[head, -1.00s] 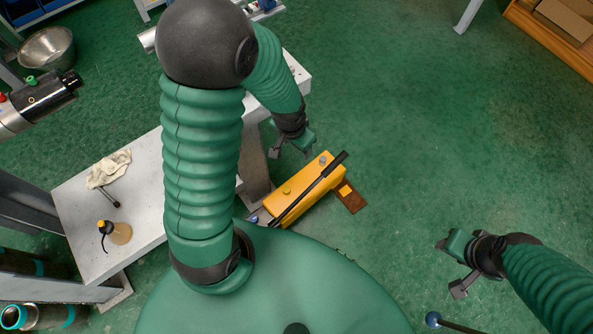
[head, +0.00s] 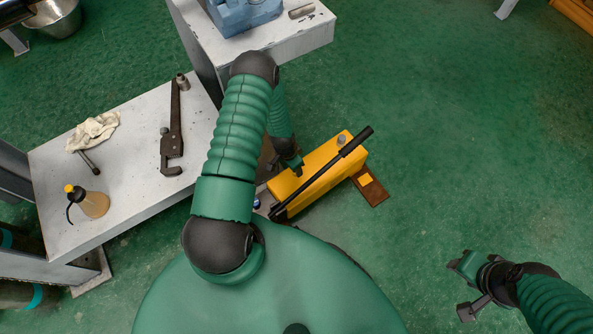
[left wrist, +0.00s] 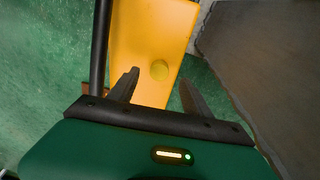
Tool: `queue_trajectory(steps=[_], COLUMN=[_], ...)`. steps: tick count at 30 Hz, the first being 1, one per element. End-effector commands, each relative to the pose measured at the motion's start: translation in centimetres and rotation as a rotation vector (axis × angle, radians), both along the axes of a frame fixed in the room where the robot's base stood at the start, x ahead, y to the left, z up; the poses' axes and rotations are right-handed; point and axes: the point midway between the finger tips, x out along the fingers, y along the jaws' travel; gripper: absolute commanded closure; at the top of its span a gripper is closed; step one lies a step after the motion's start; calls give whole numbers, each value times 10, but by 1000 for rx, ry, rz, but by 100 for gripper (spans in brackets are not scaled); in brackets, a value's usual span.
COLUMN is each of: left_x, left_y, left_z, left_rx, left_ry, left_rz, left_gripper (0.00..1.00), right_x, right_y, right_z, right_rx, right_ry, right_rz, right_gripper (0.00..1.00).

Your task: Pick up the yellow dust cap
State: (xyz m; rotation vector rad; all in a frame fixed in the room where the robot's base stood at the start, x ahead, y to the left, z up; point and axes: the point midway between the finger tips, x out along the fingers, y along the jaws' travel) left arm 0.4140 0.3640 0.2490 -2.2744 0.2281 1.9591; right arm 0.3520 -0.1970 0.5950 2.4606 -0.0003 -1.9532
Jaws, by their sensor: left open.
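The yellow dust cap (left wrist: 159,70) is a small round knob on top of the yellow box-shaped pump body (left wrist: 135,25). In the head view the cap is hidden behind my left gripper (head: 297,172), which is over the top of the pump (head: 322,166). In the left wrist view my left gripper (left wrist: 160,82) is open, its two dark fingers apart, with the cap between and just beyond their tips. Nothing is held. My right gripper (head: 460,288) is open and empty over the floor at the lower right.
A black pump handle (head: 325,172) runs along the pump, beside my left gripper. A grey bench (head: 120,165) at left holds a wrench (head: 174,130), a rag (head: 94,132) and an oil bottle (head: 95,203). The green floor (head: 450,130) at right is clear.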

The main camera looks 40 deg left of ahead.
Motion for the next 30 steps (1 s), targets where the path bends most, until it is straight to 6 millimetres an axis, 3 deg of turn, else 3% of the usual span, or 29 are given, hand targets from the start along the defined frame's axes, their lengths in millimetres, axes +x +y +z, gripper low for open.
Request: queue_trajectory(steps=[10, 18, 30], left_x=[12, 13, 13], left_y=[-3, -2, -3], left_z=[-53, -54, -54], left_rx=[-1, 0, 0], left_ry=[1, 1, 1], left_rz=[1, 1, 1], left_gripper=[43, 44, 96], right_x=[0, 0, 0], right_y=[0, 0, 0], right_z=[-39, -37, -37], right_rx=[0, 0, 0], right_ry=[0, 0, 0], right_rz=[0, 0, 0], right_gripper=[58, 58, 58])
